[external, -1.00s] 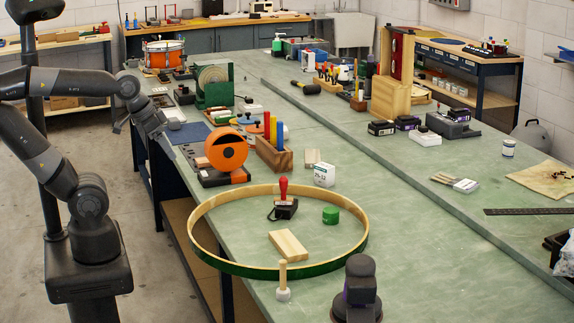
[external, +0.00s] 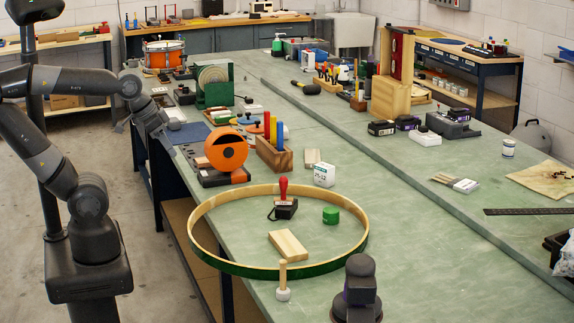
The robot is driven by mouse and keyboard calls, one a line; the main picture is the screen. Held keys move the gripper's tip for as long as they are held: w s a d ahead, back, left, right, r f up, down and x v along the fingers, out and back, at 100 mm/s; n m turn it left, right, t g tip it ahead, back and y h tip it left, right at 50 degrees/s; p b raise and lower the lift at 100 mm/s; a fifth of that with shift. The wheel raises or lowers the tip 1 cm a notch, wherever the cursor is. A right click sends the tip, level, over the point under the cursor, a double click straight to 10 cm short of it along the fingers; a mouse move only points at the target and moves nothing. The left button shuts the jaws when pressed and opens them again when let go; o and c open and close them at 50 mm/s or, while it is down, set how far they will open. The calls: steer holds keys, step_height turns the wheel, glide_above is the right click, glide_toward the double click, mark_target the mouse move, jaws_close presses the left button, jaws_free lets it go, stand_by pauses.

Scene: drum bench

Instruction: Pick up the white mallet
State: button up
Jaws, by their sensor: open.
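The white mallet (external: 283,294) stands head down on the green bench near its front edge, its pale wooden handle upright. It is just outside the near rim of the large wooden hoop and looks close to it. My gripper (external: 168,150) is far from it, over the left edge of the bench by the blue mat. It is open and looks empty; its fingers are small and dark in this view.
The hoop (external: 362,246) encloses a red-handled stamp (external: 284,207), a green tin (external: 330,215) and a wooden block (external: 289,245). An orange tape dispenser (external: 226,149) and a wooden block with coloured pegs (external: 274,160) stand between my gripper and the hoop. A dark device (external: 358,288) stands right of the mallet.

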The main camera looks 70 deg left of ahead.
steer(key=w+d+m+h, duration=0.1)
steer(key=w+d, duration=0.6)
steer(key=w, duration=0.1)
steer(key=m+g, duration=0.2)
steer(key=m, duration=0.2)
glide_above(281, 264)
steer(key=s+a, duration=0.2)
steer(key=s, duration=0.1)
step_height(281, 264, down, 12)
steer(key=shift+t+h, duration=0.3)
steer(key=shift+h, duration=0.1)
steer(key=x, duration=1)
steer(key=shift+w+d, duration=0.1)
steer(key=shift+w, duration=0.3)
jaws_close()
